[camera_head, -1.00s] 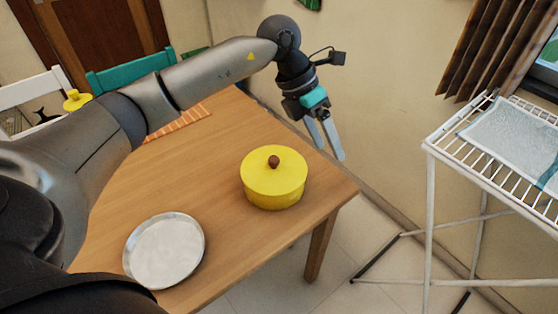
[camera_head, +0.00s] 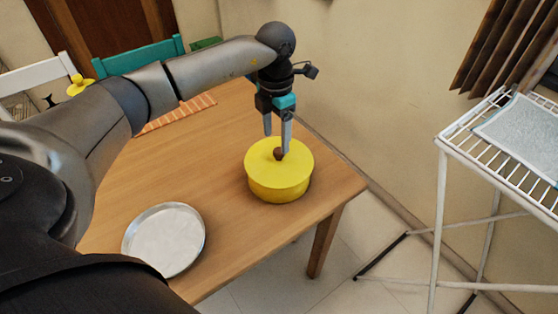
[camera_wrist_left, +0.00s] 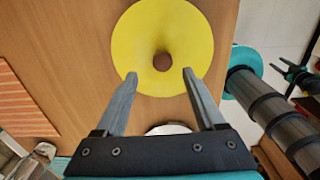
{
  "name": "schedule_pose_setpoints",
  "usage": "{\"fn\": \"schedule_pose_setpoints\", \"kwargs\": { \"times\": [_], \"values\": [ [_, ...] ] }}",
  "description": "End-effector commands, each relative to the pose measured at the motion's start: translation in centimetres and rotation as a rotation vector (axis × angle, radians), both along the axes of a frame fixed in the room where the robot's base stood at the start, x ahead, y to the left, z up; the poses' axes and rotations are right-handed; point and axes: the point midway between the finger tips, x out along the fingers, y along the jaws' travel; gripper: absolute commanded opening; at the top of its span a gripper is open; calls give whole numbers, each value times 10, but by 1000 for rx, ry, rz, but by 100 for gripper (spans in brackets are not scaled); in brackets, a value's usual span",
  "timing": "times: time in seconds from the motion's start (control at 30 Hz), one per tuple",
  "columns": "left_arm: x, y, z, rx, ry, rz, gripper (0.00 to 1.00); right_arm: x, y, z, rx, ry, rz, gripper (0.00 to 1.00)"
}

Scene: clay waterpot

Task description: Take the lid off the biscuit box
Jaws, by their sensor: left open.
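The yellow round biscuit box (camera_head: 279,188) stands on the wooden table near its right corner. Its yellow lid (camera_head: 262,160) is on it, with a brown knob (camera_head: 278,153) in the middle. My left gripper (camera_head: 277,145) points down over the lid, open and empty. In the left wrist view the lid (camera_wrist_left: 140,40) lies beyond the open fingers (camera_wrist_left: 160,76), and the knob (camera_wrist_left: 162,62) sits between and slightly ahead of the fingertips. The exact height of the tips over the lid is hard to tell.
A round metal plate (camera_head: 164,240) lies on the table at the front left. An orange striped mat (camera_head: 177,113) lies at the back. A white drying rack (camera_head: 440,200) with a grey cloth stands to the right, apart from the table.

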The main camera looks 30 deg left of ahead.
Motion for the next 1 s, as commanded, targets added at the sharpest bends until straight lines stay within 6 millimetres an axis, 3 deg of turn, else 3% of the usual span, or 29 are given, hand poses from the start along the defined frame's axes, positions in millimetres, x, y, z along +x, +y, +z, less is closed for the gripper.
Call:
{"fn": "schedule_pose_setpoints", "kwargs": {
  "times": [0.17, 0.43, 0.7, 1.0],
  "values": [
    [0, -2, -11, -2, 1, -1, 72, 9, -6, -2, -8, -14, -3, 50],
    [2, -6, -50, -1, 3, 0, 72, 20, -7, -11, -7, -30, -7, 50],
    [3, -6, -53, -1, -1, -1, 72, 23, -7, -10, -8, -37, -8, 50],
    [3, -6, -53, -1, -1, 0, 38, 22, -9, -10, -9, -34, -8, 50]
  ]
}}
